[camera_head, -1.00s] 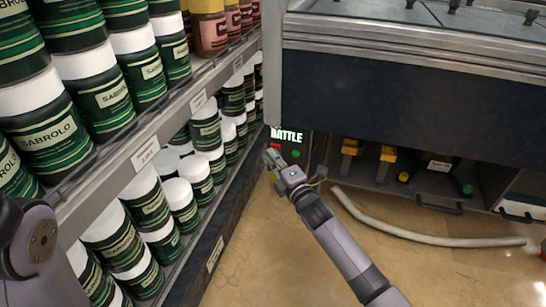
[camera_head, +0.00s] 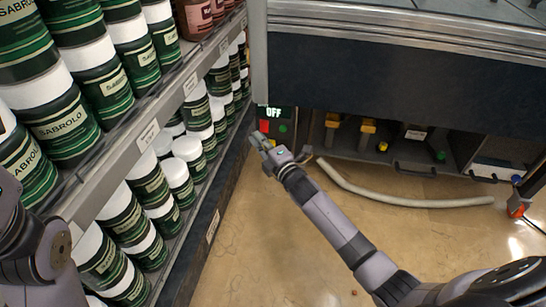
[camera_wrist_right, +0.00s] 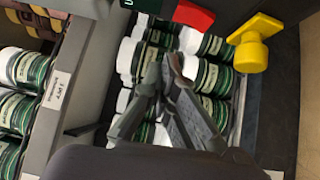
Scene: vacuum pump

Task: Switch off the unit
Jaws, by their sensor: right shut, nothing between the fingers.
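The unit is a dark cabinet (camera_head: 420,85) under a metal-edged top. A small display (camera_head: 275,112) at its left end reads "OFF" in light green. Below the display are a red button (camera_head: 265,126) and a green button (camera_head: 282,128). My right gripper (camera_head: 258,140) is shut and empty, just below the red button in the head view. In the right wrist view, the closed fingers (camera_wrist_right: 168,68) point toward the red button (camera_wrist_right: 194,17), with a gap visible between them. Part of my left arm shows at the left edge; its gripper is out of frame.
A shelf (camera_head: 150,135) with green-and-white jars stands close on the left. A pale hose (camera_head: 400,201) lies on the floor.

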